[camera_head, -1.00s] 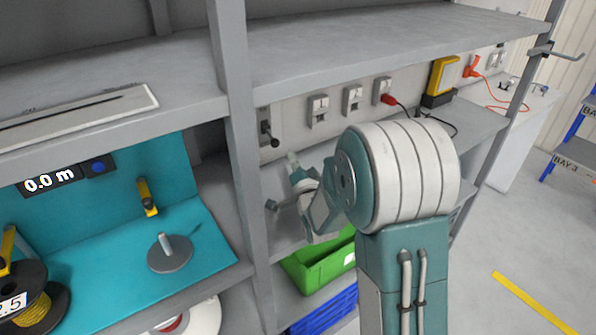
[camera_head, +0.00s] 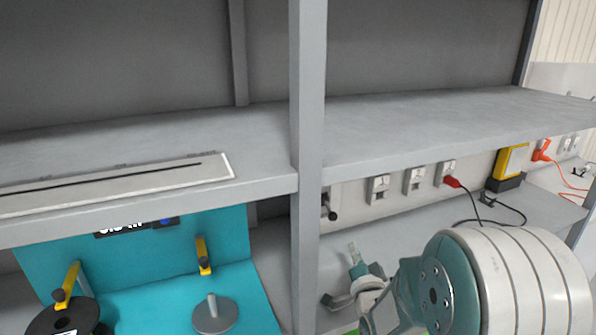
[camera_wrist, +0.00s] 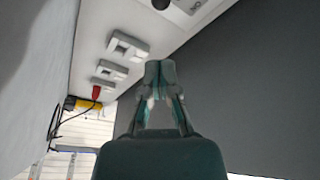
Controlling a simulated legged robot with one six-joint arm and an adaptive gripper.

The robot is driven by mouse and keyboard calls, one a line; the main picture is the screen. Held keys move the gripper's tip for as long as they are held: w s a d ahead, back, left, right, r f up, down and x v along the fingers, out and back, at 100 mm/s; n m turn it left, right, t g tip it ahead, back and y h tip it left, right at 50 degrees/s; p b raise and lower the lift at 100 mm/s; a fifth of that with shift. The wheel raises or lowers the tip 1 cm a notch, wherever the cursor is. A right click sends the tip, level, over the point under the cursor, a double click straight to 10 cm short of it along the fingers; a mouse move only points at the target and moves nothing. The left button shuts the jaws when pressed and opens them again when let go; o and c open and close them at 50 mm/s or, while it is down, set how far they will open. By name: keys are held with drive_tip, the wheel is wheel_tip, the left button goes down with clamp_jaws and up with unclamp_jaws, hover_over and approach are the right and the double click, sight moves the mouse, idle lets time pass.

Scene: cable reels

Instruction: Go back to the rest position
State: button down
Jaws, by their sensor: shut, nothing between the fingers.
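My gripper (camera_wrist: 159,72) is in the middle of the wrist view, its fingertips together with nothing between them. In the head view my gripper (camera_head: 354,256) shows small and partly hidden behind my own teal and white arm. It is in the shelf bay to the right of the grey upright (camera_head: 308,150), below the upper shelf and in front of the wall with sockets. It appears to touch nothing.
The upper shelf (camera_head: 440,125) spans above my arm. A red plug (camera_head: 452,182) and a yellow device (camera_head: 512,160) are at the back right. A teal station (camera_head: 130,265) with a grey spindle disc (camera_head: 215,314) and a black reel (camera_head: 65,318) lies left of the upright.

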drive_tip(key=s+a+r+n+g, duration=0.1)
drive_tip(key=s+n+g, duration=0.4)
drive_tip(key=s, duration=0.9)
drive_tip(key=s+a+r+n+g, duration=0.1)
drive_tip(key=s+r+n+g, duration=0.2)
drive_tip(key=s+g, duration=0.6)
drive_tip(key=s+n, duration=0.2)
drive_tip(key=s, duration=0.4)
drive_tip(key=shift+s+a+r+h, duration=0.15)
drive_tip(key=shift+a+h, duration=0.1)
drive_tip(key=shift+h, duration=0.05)
